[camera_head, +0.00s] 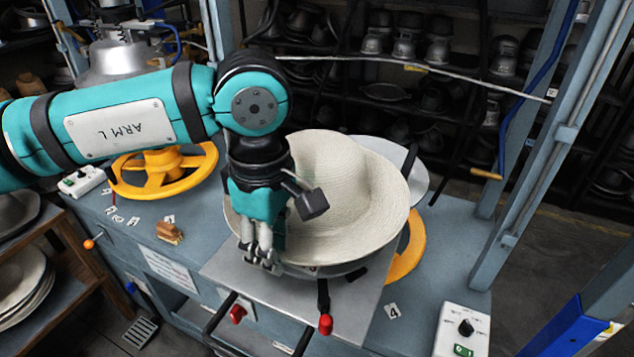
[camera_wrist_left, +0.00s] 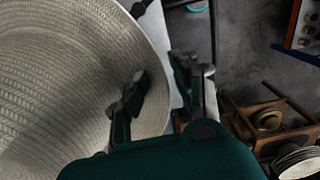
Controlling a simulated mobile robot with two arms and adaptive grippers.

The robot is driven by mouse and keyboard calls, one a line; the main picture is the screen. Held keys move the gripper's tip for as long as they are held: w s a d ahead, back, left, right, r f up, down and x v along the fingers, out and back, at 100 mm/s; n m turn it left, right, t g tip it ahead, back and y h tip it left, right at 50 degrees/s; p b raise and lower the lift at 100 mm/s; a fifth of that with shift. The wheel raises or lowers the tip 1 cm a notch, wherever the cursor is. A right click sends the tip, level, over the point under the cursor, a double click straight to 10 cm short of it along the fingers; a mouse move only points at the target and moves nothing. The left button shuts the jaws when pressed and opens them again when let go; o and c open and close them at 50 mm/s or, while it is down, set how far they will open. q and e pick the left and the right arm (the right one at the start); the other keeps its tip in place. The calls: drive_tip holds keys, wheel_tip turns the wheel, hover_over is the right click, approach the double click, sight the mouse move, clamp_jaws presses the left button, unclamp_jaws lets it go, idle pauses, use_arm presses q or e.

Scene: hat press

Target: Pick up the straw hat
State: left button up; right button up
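The straw hat (camera_head: 350,190) is cream, with a rounded crown and a wide brim, and sits on the press at the middle of the workbench in the head view. In the left wrist view its woven brim (camera_wrist_left: 60,90) fills the left side. My left gripper (camera_head: 262,262) points down at the near left edge of the brim. In the left wrist view its fingers (camera_wrist_left: 160,85) are apart, one over the brim and the other just outside its edge. Whether they touch the brim is unclear. My right gripper is in neither view.
A yellow handwheel (camera_head: 163,172) stands left of the hat, and part of another yellow wheel (camera_head: 408,250) shows at right. A wooden-handled brush (camera_head: 170,232) and a control box (camera_head: 463,330) are on the bench. Blue-grey posts (camera_head: 540,150) rise at right. A shelf with stacked hats (camera_head: 22,285) is lower left.

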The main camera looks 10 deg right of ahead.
use_arm(q)
clamp_jaws()
